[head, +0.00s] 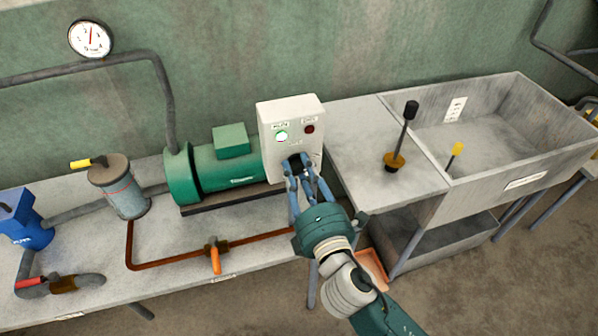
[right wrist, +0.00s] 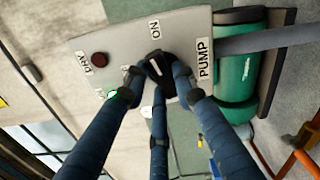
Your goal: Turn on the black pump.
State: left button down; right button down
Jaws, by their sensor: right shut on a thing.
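The pump (head: 215,168) shows as a green motor-like body on the left bench, not black. A white control box (head: 290,108) stands at its right end. It has a bright green lamp (head: 281,136), a dark red lamp (head: 310,129) and a black knob (right wrist: 158,68). The wrist view shows the labels "ON" and "PUMP" near the knob, and the knob's white mark points roughly towards "ON". My right gripper (head: 308,172) is shut on the knob, its blue fingers around it and partly hiding it. My left gripper is not in view.
A grey sink (head: 560,150) stands on the right, with a black-topped lever (head: 411,110) on the counter beside it. An orange-handled valve (head: 213,256) sits on the pipe along the bench front. A gauge (head: 90,38) hangs on the wall. A blue device (head: 25,225) is at far left.

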jog(key=shift+d+m, duration=0.1)
jog(key=shift+m, duration=1.5)
jog(key=c, duration=1.4)
grip_release()
jog(key=v, duration=1.2)
